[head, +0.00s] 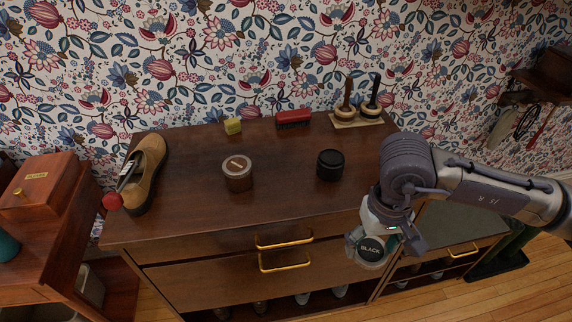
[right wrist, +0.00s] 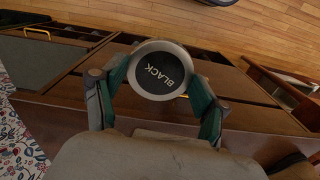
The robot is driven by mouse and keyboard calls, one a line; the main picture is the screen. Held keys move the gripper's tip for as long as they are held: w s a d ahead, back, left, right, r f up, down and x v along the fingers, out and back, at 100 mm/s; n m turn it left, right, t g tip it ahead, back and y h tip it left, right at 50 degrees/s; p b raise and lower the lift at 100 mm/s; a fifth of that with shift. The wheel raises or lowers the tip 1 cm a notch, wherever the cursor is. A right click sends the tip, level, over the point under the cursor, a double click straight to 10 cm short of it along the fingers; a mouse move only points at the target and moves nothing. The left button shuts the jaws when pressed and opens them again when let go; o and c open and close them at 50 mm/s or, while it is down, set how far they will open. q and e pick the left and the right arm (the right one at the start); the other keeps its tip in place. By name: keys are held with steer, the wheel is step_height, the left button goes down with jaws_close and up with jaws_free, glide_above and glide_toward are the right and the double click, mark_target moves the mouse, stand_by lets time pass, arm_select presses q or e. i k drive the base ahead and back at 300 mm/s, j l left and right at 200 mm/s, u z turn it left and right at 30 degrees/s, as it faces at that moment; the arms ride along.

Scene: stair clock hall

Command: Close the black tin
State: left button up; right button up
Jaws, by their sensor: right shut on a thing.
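The black tin (head: 330,166) stands upright on the right part of the dresser top, with a dark round top; I cannot make out its inside. My right gripper (head: 369,250) is shut on a round lid with a grey rim and a black face lettered BLACK. The lid (head: 371,248) is held in front of the dresser's front edge, to the right of and nearer than the tin, apart from it. In the right wrist view the lid (right wrist: 160,70) sits between the two green-sided fingers (right wrist: 160,92). My left gripper is not in view.
A brown tin (head: 237,174) stands left of the black tin. A tan shoe (head: 148,175) is at the dresser's left end. A yellow block (head: 232,126), a red brush (head: 293,119) and two wooden-handled brushes on a stand (head: 357,118) line the back. The dresser top (head: 280,205) is clear in front.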

mark_target(331, 162)
steer(key=u, duration=0.8)
steer(key=k+l, duration=0.1)
steer(key=l, duration=0.9)
steer(key=k+l, duration=0.15)
steer(key=l, duration=0.4)
steer(key=k+l, duration=0.1)
steer(key=l, duration=0.4)
